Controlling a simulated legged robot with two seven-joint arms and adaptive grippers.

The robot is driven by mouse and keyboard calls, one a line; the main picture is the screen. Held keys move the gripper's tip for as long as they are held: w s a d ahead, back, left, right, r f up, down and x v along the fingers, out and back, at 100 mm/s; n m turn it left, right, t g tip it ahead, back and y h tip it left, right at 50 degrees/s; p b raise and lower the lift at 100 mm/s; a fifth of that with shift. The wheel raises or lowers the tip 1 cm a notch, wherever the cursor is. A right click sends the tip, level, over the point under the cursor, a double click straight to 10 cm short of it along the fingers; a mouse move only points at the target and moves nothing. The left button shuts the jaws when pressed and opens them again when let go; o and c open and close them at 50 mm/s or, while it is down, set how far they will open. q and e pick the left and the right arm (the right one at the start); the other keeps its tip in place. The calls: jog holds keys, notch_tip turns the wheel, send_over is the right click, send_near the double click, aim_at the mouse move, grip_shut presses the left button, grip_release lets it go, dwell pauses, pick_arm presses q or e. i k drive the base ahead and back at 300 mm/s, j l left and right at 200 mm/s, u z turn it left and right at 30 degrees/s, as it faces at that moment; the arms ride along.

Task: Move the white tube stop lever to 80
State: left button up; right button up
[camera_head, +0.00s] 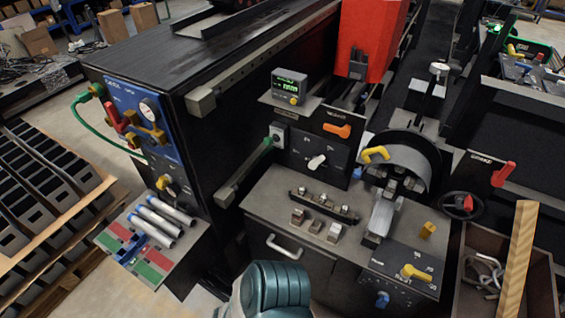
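A white lever (316,161) sticks out of a black upright panel (300,151) in the middle of the machine, under the green-digit display. I cannot read its scale or tell its setting. A second pale knob (440,68) tops a post farther back on the right; I cannot tell whether either carries a tube stop label. Neither of my grippers can be made out. A rounded teal, ribbed part at the bottom middle seems to be mine, and it stands apart from the white lever.
Yellow levers (376,154), a red brake lever (503,174) and a black handwheel (462,206) are to the right. Metal blocks (316,226) stand on the bench in front.

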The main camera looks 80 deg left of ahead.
aim_at(313, 165)
jog(key=u, duration=2.4)
